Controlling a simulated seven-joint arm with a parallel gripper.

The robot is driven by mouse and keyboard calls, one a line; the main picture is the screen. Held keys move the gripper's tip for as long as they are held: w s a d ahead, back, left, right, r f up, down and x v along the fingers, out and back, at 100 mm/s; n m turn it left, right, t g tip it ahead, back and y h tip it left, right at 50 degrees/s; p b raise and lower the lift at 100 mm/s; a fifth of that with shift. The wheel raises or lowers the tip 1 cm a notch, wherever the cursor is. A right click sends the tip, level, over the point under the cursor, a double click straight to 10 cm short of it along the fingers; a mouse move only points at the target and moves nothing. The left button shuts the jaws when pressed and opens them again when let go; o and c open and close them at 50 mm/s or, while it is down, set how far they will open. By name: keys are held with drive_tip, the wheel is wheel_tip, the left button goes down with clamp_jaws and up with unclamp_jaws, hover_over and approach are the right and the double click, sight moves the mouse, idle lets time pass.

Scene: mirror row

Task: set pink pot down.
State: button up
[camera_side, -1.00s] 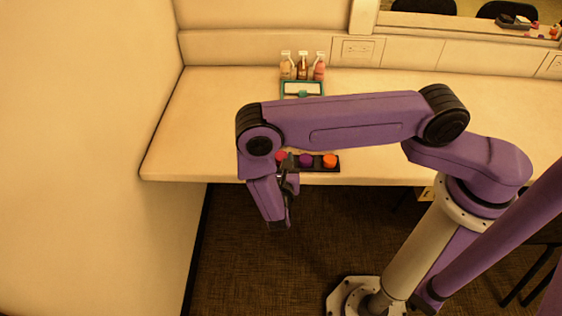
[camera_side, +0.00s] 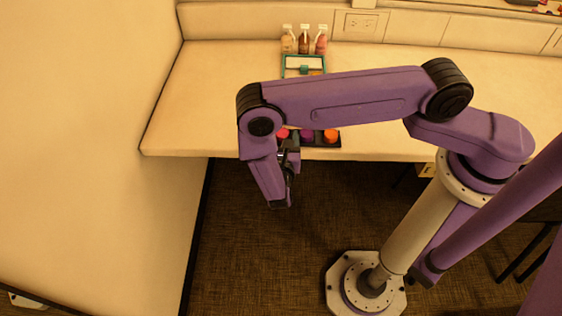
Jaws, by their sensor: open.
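A pinkish-red pot (camera_side: 283,133), which I take as the pink pot, is at the left end of a black holder (camera_side: 320,144) near the table's front edge. A purple pot (camera_side: 307,135) and an orange pot (camera_side: 331,136) are to its right in the same row. My gripper (camera_side: 289,158) is open, just below the pink pot in the picture. My arm and gripper partly cover the pot and the holder's left end. Whether the fingers touch the pot cannot be told.
A teal-edged tray (camera_side: 283,66) with a pale panel lies farther back. Several small bottles (camera_side: 304,40) stand behind it by the wall. A high pale wall (camera_side: 90,150) bounds the left. The table's right side looks clear.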

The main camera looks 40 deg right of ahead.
drive_tip(key=f+v, duration=0.1)
drive_tip(key=v, duration=1.6)
drive_tip(key=d+r+m+g+y, duration=0.1)
drive_tip(key=d+r+m+g, duration=0.3)
drive_tip(key=r, duration=0.3)
drive_tip(key=d+r+m+g+y, duration=0.2)
drive_tip(key=d+r+m+g, duration=0.2)
drive_tip(key=r, duration=0.4)
drive_tip(key=s+d+r+m+g+y, duration=0.3)
drive_tip(key=s+d+r+m+y, duration=0.3)
drive_tip(key=s, duration=0.6)
drive_tip(key=d+r+y, duration=0.2)
drive_tip(key=d+r, duration=0.1)
drive_tip(key=d, duration=0.1)
drive_tip(key=shift+s+d+r, duration=0.2)
drive_tip(key=shift+d, duration=0.15)
drive_tip(key=shift+o, duration=0.5)
drive_tip(key=shift+s+d+r+y, duration=0.2)
drive_tip(key=shift+s+y, duration=0.2)
drive_tip(key=shift+s, duration=0.1)
